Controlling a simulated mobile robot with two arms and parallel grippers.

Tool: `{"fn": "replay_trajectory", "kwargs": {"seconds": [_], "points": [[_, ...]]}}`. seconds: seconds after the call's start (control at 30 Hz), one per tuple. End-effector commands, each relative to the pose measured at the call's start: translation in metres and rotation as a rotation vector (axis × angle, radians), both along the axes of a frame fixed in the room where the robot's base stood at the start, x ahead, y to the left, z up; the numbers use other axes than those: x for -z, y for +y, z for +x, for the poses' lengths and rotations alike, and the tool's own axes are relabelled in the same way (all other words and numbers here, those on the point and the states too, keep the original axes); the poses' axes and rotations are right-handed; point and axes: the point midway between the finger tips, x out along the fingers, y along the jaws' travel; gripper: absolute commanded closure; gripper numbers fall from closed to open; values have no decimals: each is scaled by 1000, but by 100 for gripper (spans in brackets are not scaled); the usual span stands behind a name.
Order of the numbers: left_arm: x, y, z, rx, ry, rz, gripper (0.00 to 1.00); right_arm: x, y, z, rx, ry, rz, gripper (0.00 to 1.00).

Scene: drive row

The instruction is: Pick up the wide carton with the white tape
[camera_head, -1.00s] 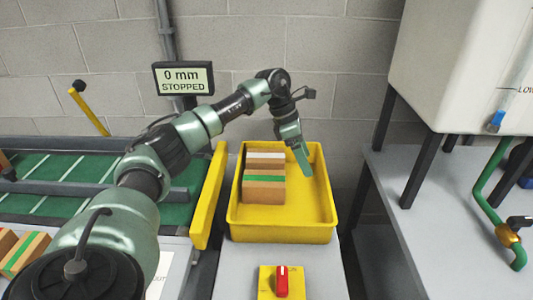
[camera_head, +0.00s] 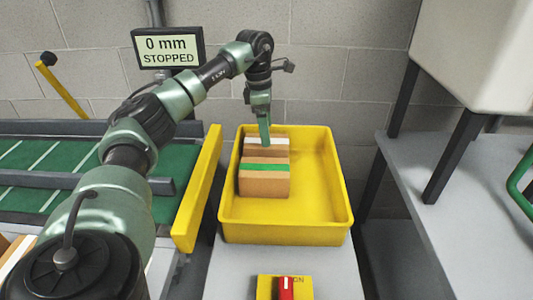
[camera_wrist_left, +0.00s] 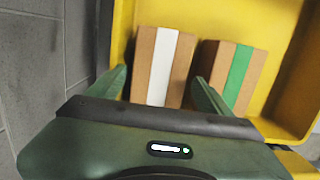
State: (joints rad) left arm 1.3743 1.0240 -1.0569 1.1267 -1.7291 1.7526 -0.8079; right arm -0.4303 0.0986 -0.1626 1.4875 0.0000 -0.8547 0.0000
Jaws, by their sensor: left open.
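The carton with the white tape (camera_head: 281,149) stands in the yellow tray, at its back left. In the left wrist view, this brown carton (camera_wrist_left: 144,66) shows its white stripe from above. A carton with green tape (camera_head: 263,187) stands in front of it in the head view and beside it, to the right, in the wrist view (camera_wrist_left: 213,62). My left gripper (camera_head: 265,142) points down over the white-taped carton. In the wrist view its open fingers (camera_wrist_left: 158,83) lie to either side of that carton, the right one near the gap between cartons. I cannot tell whether they touch.
The yellow tray's (camera_head: 285,232) right half is empty. A yellow guard (camera_head: 197,190) and green conveyor (camera_head: 80,170) lie to its left. A display (camera_head: 168,48) reads 0 mm STOPPED. A red-knob switch (camera_head: 286,289) is in front. A grey table (camera_head: 425,230) stands right.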

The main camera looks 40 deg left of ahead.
Motion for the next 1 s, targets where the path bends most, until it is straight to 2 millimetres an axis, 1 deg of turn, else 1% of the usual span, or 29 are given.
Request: {"fn": "replay_trajectory", "kwargs": {"seconds": [0.03,0.33,0.47,0.67,0.7,0.77,0.8,0.87,0.9,0.93,1.0], "points": [[7,0,-1,0,3,0,20,-2,0,2,0,-4,0,4],[49,0,-1,-1,2,-1,20,-25,2,15,3,-16,2,4],[57,-1,0,0,0,-1,20,-30,2,17,4,-19,2,4],[57,-1,0,0,-1,-1,20,-30,2,17,4,-18,1,4],[57,-1,0,0,-1,-1,26,-30,2,17,4,-18,1,4],[57,-1,0,0,-1,-1,42,-30,2,17,4,-18,1,4],[57,-1,0,0,-1,-1,53,-30,2,17,4,-18,1,4],[57,-1,0,0,-1,-1,70,-30,2,17,4,-18,1,4],[57,-1,0,0,-1,-1,81,-30,2,17,4,-18,1,4],[57,-1,0,0,-1,-1,89,-30,2,17,4,-18,1,4],[56,-1,1,0,-3,-2,89,-30,2,17,4,-18,1,4]]}}
